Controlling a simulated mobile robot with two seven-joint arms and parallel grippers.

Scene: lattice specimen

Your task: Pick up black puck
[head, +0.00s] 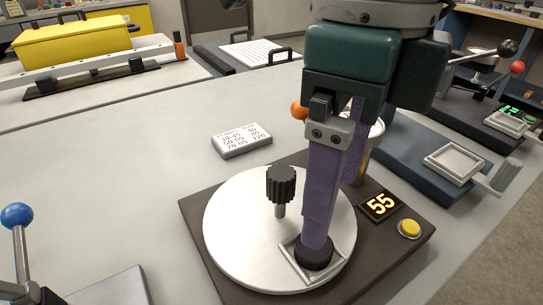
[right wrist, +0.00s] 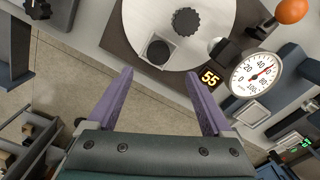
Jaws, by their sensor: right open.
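The black puck (head: 314,256) sits in a square metal frame (head: 292,262) on the round white plate (head: 235,235). In the right wrist view the puck (right wrist: 158,51) lies just beyond the fingertips, roughly midway between their lines. My right gripper (head: 335,216), with purple fingers, is open and empty, pointing down over the plate. In the head view its near finger covers part of the puck's top; I cannot tell whether it touches. In the right wrist view the gripper (right wrist: 160,74) shows both fingers wide apart. My left gripper is not in view.
A black ridged knob (head: 281,185) stands on the plate beside the puck. The dark base holds a display reading 55 (head: 381,205) and a yellow button (head: 410,229). A dial gauge (right wrist: 253,74) is close by. The table at left is mostly clear around a white label block (head: 241,140).

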